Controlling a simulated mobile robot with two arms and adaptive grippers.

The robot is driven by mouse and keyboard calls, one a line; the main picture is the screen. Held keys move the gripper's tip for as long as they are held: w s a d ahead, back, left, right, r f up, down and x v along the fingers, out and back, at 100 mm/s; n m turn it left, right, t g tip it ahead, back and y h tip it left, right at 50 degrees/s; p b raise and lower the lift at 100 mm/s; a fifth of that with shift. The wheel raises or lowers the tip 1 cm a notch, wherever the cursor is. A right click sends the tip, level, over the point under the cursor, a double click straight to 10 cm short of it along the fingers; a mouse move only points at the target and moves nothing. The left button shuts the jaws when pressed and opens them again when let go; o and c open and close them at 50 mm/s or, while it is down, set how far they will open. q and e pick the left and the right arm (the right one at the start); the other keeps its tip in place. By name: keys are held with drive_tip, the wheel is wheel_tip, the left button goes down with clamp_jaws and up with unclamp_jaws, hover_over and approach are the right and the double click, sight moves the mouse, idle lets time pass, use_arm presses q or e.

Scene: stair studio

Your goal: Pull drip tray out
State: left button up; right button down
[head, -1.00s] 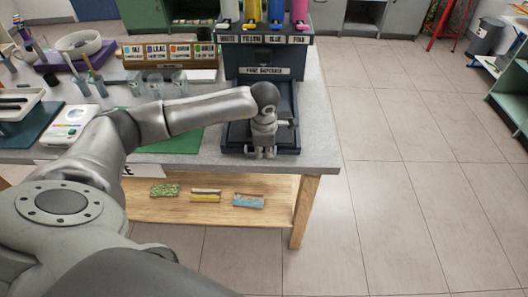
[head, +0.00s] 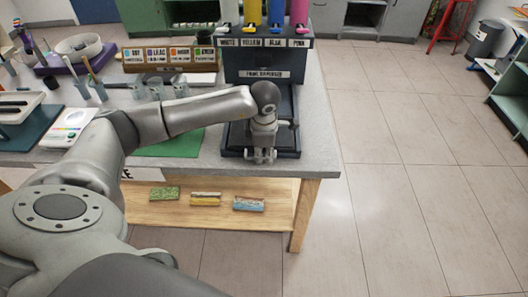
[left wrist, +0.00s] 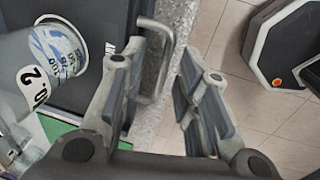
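The drip tray (head: 288,141) is the dark, flat piece at the foot of the paint dispenser (head: 265,62), at the table's front edge. In the left wrist view its black surface (left wrist: 112,22) carries partly covered white lettering. A metal bar handle (left wrist: 166,42) stands out from it over the grey table edge. My left gripper (head: 260,156) is at the tray's front. In the left wrist view its fingers (left wrist: 160,62) are open, with the handle showing between them and partly hidden behind one finger. I cannot tell whether they touch. My right gripper is out of view.
A printed cup (left wrist: 55,52) is close by in the left wrist view. Small cups (head: 155,92) and a green mat (head: 178,144) are left of the dispenser. Several small packets (head: 206,199) lie on the lower shelf. The tiled floor (head: 400,190) to the right is clear.

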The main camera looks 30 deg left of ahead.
use_arm(q)
wheel_tip(320, 180, up, 11)
drive_tip(key=s, duration=0.1)
drive_tip(key=shift+s+d+f, duration=0.15)
drive_tip(key=shift+s+d, duration=0.2)
drive_tip(key=shift+d, duration=0.1)
